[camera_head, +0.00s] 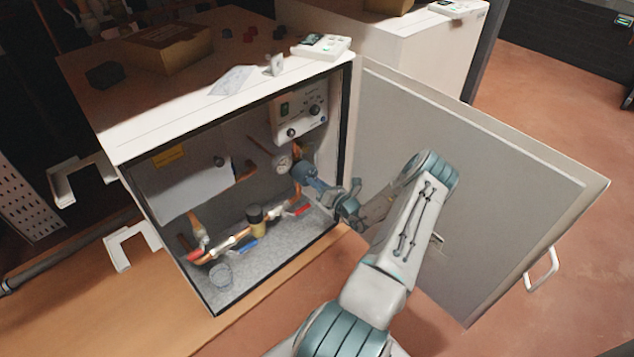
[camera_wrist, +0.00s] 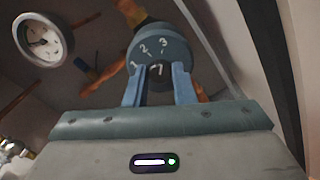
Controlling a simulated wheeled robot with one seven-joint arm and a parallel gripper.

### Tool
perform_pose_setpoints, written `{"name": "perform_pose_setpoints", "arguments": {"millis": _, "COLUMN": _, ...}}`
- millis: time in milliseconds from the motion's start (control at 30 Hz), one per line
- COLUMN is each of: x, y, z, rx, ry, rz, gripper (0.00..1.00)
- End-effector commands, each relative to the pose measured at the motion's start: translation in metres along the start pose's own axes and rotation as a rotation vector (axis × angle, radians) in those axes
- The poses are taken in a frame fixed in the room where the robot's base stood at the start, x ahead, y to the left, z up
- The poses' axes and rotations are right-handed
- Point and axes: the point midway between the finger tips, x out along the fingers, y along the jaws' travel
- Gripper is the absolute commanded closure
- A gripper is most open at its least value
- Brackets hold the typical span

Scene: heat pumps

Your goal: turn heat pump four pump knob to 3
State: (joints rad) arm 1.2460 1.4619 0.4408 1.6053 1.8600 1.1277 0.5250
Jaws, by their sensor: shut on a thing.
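The pump knob (camera_wrist: 160,52) is a round blue-grey dial with white numerals 1, 2 and 3 around its upper face. It sits on copper pipework inside the open heat pump cabinet (camera_head: 345,130). In the wrist view my gripper (camera_wrist: 160,84) has its two blue fingers closed on the dark centre of the knob, below the numerals. In the head view my gripper (camera_head: 312,180) reaches into the cabinet's right side and largely covers the pump. A small mark shows at the dial's centre between the fingertips. I cannot tell exactly which number it points to.
A round pressure gauge (camera_wrist: 43,38) is left of the knob. A control panel (camera_head: 300,110) is above, and red-handled (camera_head: 299,211) and blue-handled (camera_head: 244,245) valves are below. The open cabinet door (camera_head: 480,190) stands right of my arm.

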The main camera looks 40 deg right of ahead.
Motion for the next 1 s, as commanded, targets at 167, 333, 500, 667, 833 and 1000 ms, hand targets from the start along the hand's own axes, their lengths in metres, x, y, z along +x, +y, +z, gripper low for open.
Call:
{"name": "perform_pose_setpoints", "arguments": {"millis": 167, "x": -0.0009, "y": 0.0000, "z": -0.0015, "rx": 0.029, "ry": 0.003, "rz": 0.000, "gripper": 1.00}}
{"name": "perform_pose_setpoints", "arguments": {"millis": 333, "x": -0.0009, "y": -0.0001, "z": -0.0018, "rx": 0.035, "ry": 0.003, "rz": 0.000, "gripper": 1.00}}
{"name": "perform_pose_setpoints", "arguments": {"millis": 500, "x": -0.0010, "y": -0.0001, "z": -0.0018, "rx": 0.035, "ry": 0.003, "rz": -0.001, "gripper": 1.00}}
{"name": "perform_pose_setpoints", "arguments": {"millis": 667, "x": -0.0009, "y": -0.0001, "z": -0.0017, "rx": 0.035, "ry": 0.003, "rz": -0.001, "gripper": 0.55}}
{"name": "perform_pose_setpoints", "arguments": {"millis": 833, "x": -0.0005, "y": -0.0001, "z": -0.0009, "rx": 0.033, "ry": 0.002, "rz": 0.000, "gripper": 0.55}}
{"name": "perform_pose_setpoints", "arguments": {"millis": 1000, "x": -0.0032, "y": -0.0001, "z": 0.0000, "rx": 0.033, "ry": 0.001, "rz": -0.001, "gripper": 0.55}}
